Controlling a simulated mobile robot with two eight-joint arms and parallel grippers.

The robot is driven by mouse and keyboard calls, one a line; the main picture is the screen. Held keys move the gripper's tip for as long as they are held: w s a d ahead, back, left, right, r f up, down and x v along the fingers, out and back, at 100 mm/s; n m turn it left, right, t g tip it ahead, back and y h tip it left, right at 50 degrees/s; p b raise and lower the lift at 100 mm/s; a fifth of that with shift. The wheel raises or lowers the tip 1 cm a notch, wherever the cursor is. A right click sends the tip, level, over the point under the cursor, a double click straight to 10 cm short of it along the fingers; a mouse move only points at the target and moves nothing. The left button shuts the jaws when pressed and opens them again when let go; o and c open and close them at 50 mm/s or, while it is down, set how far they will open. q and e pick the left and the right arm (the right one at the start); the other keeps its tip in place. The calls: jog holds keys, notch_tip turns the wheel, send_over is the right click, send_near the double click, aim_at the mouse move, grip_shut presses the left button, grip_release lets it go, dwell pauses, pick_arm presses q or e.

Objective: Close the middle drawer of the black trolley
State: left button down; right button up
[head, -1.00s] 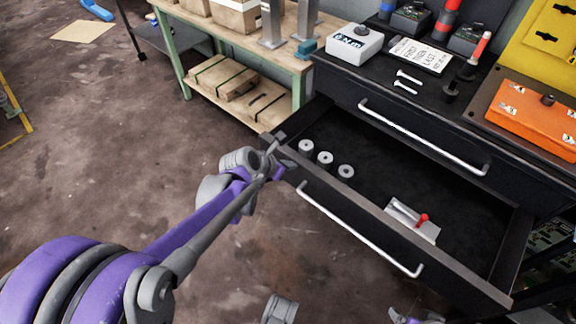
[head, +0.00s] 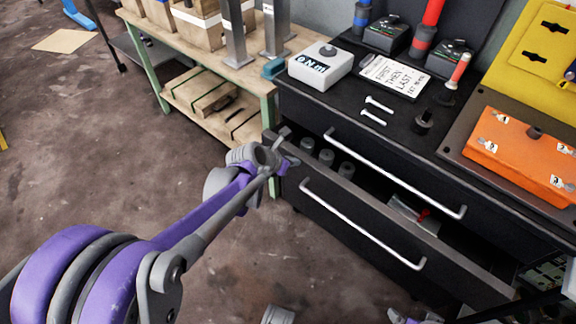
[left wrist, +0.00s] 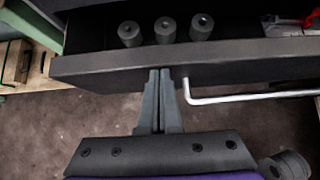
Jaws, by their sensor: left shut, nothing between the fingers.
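The black trolley (head: 312,105) stands at the right in the head view. Its middle drawer (head: 340,200) is partly open, with a narrow gap showing behind its front and a silver handle (head: 360,224). My left gripper (head: 286,148) is shut and empty at the left end of the drawer front. In the left wrist view, the closed fingers (left wrist: 160,76) meet the drawer front (left wrist: 105,68) just left of the handle (left wrist: 240,97), and seem to touch it. The fingers of my right gripper are not visible.
Several grey cylinders (head: 326,157) and a red-handled item (head: 423,214) lie inside the drawer. The drawer above, with its handle (head: 395,173), is shut. A wooden bench (head: 250,78) with green legs stands left of the trolley. The floor in front is open.

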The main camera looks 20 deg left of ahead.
pick_arm(q)
jog(key=w+d, duration=0.2)
jog(key=w, duration=0.7)
jog(key=shift+w+d+b, duration=0.4)
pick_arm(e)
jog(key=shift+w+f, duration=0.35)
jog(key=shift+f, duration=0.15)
pick_arm(q)
jog(key=shift+r, duration=0.15)
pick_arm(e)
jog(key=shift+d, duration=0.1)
